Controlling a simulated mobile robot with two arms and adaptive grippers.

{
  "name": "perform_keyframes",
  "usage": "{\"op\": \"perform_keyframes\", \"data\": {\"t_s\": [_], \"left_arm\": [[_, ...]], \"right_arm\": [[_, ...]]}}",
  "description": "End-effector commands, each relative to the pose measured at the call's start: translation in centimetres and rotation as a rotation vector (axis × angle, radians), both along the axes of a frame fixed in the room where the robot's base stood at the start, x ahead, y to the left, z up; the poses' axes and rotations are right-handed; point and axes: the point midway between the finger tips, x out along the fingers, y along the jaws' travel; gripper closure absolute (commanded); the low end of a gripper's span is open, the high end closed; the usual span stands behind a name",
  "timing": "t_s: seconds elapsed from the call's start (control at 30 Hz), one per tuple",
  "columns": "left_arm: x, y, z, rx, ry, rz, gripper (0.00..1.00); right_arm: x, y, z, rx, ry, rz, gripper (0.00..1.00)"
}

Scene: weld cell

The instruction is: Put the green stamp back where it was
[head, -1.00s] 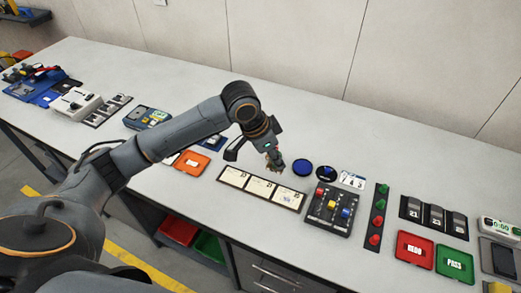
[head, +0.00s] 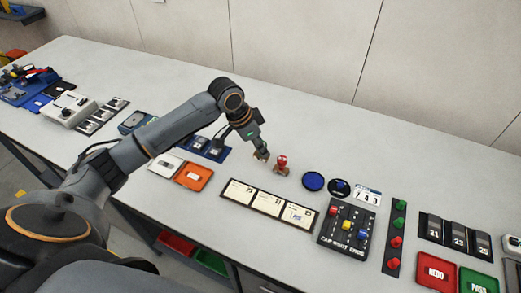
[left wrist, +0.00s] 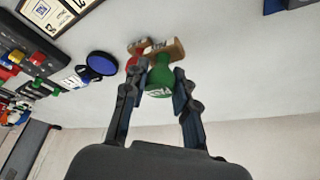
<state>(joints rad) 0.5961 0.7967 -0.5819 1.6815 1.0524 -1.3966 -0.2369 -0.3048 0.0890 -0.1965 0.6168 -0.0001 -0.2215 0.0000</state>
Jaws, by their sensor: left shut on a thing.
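My left gripper (head: 257,150) is shut on the green stamp, above the far part of the bench. In the left wrist view the stamp's green handle (left wrist: 160,76) with white lettering sits between the fingers, its wooden base (left wrist: 168,50) pointing away. In the head view the fingers mostly hide the green stamp; a bit of wooden base shows below them. I cannot tell whether that base touches the bench. The red stamp (head: 282,163) stands upright just right of the gripper; it also shows in the left wrist view (left wrist: 133,62). My right gripper is out of view.
A three-card board (head: 268,204) lies in front, orange and white trays (head: 194,175) to the left. The bench behind the stamps is clear.

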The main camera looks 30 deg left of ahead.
Motion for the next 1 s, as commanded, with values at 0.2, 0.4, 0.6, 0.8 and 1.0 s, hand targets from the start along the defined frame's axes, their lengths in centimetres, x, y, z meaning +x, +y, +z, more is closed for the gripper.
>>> {"op": "perform_keyframes", "data": {"t_s": [0.2,0.4,0.6,0.8,1.0], "left_arm": [[1.4,0.7,-1.7,0.0,-0.001,0.0,0.92],[1.7,1.0,-4.0,0.0,0.004,0.0,0.92],[1.8,1.1,-5.5,0.002,-0.003,0.0,0.92],[1.8,1.1,-5.5,0.002,-0.003,0.0,0.92],[1.8,1.1,-5.8,0.001,-0.002,0.0,0.56]], "right_arm": [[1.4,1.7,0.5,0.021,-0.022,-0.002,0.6],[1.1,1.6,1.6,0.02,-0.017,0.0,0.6],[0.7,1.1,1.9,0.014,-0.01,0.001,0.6],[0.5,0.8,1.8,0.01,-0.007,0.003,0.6],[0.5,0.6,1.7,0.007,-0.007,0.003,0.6]]}}
